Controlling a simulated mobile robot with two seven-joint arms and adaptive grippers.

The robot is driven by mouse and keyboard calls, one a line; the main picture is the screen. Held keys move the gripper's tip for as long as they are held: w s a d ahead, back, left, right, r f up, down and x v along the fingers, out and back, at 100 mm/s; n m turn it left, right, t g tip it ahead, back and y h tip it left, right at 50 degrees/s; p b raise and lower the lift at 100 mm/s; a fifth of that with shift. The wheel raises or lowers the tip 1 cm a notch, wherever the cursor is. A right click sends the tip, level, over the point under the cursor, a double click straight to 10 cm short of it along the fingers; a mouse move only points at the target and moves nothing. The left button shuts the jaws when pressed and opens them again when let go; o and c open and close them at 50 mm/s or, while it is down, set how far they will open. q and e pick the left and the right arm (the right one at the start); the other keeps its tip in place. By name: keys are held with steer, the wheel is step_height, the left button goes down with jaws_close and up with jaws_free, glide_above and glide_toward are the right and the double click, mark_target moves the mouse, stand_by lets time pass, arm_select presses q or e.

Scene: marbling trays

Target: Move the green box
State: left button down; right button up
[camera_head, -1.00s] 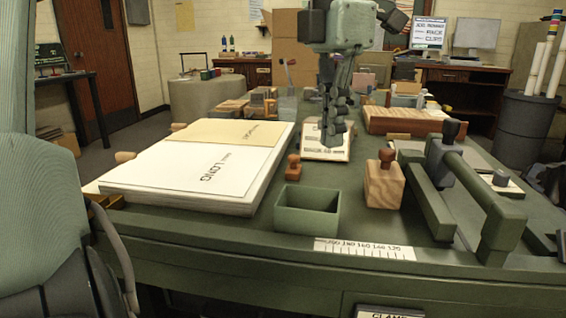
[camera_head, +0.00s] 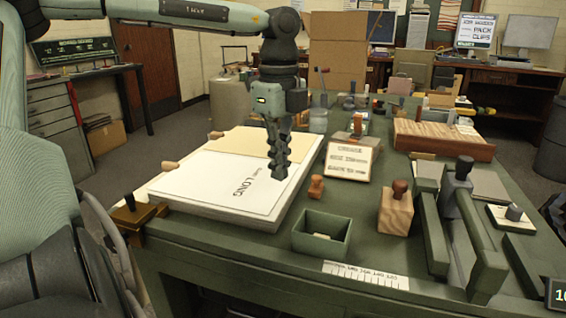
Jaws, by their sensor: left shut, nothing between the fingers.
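The small open green box (camera_head: 335,248) stands upright near the front edge of the dark green table. A small pale thing lies inside it. My left gripper (camera_head: 278,176) points down, shut and empty, over the white board stack (camera_head: 190,199) marked "LONG". It is behind the box and to its left, apart from it. My right gripper is not in view.
A small wooden stamp (camera_head: 316,188) stands just behind the box, and a wooden block with a knob (camera_head: 396,214) stands to its right. A green metal frame (camera_head: 431,232) is further right. A ruler strip (camera_head: 366,275) lies in front. A tilted card (camera_head: 351,163) stands behind.

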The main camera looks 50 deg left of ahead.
mark_target(305, 209)
arm_select(q)
step_height(305, 209, down, 7)
steer(key=shift+d+f, duration=0.1)
steer(key=shift+d, duration=0.05)
steer(key=d, duration=0.2)
steer(key=shift+w+d+p, duration=0.15)
steer(key=shift+d+p, duration=0.15)
steer(key=shift+p, duration=0.1)
steer(key=shift+w+d, duration=0.1)
steer(key=shift+d, duration=0.4)
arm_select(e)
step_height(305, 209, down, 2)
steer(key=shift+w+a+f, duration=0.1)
arm_select(q)
steer(key=shift+d, duration=0.1)
steer(key=d+b, duration=0.2)
steer(key=b, duration=0.1)
steer(key=shift+w, duration=0.15)
steer(key=shift+r, duration=0.2)
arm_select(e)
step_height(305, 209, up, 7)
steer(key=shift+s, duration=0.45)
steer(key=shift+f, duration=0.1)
